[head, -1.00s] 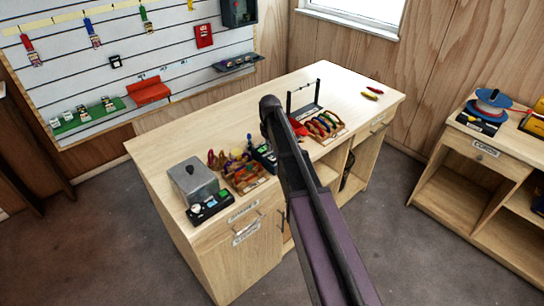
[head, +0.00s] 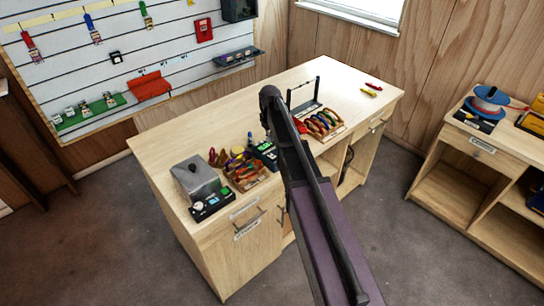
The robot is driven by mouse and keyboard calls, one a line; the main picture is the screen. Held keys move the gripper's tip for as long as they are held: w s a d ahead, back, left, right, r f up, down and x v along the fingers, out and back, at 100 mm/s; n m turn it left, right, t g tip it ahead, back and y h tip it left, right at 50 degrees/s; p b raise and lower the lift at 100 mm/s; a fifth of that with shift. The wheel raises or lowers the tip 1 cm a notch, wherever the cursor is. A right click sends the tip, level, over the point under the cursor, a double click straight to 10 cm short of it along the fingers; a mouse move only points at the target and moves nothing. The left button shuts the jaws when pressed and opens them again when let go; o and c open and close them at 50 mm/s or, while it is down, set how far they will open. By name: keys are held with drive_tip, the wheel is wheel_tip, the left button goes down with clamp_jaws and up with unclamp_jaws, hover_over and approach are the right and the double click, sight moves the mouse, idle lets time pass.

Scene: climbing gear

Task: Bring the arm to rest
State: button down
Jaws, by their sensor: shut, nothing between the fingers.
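My arm reaches up from the bottom right of the head view, with a purple link low down and dark links above. At its far end, my gripper (head: 267,131) shows as a small dark shape pointing down, in front of the workbench (head: 190,137) top. It looks shut and empty, though the fingers are too small and dark to make out well. Part of the arm's end merges with the dark links behind it. The gripper appears above the bench between two groups of gear; its exact height cannot be told.
A grey metal box (head: 192,182), a tray of coloured gear (head: 246,178) and a rack of carabiners (head: 320,124) stand on the bench. A wall board (head: 180,50) hangs behind. A side shelf unit (head: 462,145) bears a blue reel (head: 490,100). Bare bench lies at the back.

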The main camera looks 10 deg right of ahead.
drive_tip(key=shift+s, duration=0.1)
drive_tip(key=s+f+m+b, duration=0.2)
drive_tip(key=s+m, duration=0.1)
drive_tip(key=s, duration=1)
drive_tip(key=s+f+m+b, duration=0.1)
drive_tip(key=s+m, duration=0.2)
drive_tip(key=s, duration=1.1)
drive_tip(key=shift+d+f+b, duration=0.35)
idle(0.5)
